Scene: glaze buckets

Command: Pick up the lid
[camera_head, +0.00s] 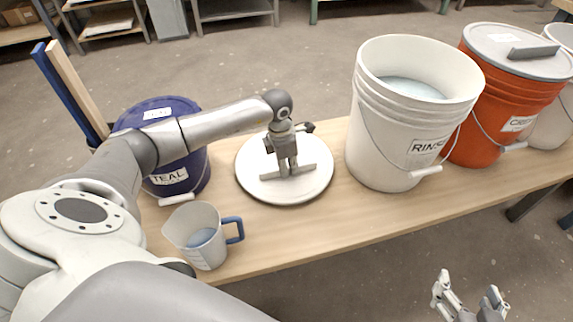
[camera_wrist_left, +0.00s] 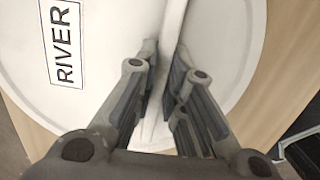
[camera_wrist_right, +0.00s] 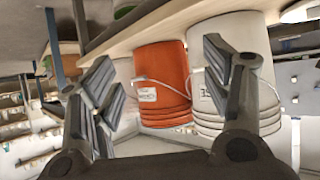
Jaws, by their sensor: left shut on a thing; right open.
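The round white lid (camera_head: 256,190) is over the wooden table, flat, between the blue bucket and the white RINSE bucket. It has a straight upright bar handle (camera_head: 303,170) across its top. My left gripper (camera_head: 288,172) points down and is shut on the handle. In the left wrist view the lid (camera_wrist_left: 110,30) bears a RIVER label, and the handle (camera_wrist_left: 172,45) runs between the fingers (camera_wrist_left: 163,88). I cannot tell whether the lid touches the table. My right gripper (camera_head: 470,300) is open and empty, off the table's front edge; its fingers (camera_wrist_right: 158,78) show spread apart in the right wrist view.
The blue TEAL bucket (camera_head: 192,178), with sticks beside it, stands left on the table (camera_head: 300,235). A measuring jug (camera_head: 200,240) stands in front. The RINSE bucket (camera_head: 370,150) and a lidded orange bucket (camera_head: 490,125) stand right. The table front is clear right of the jug.

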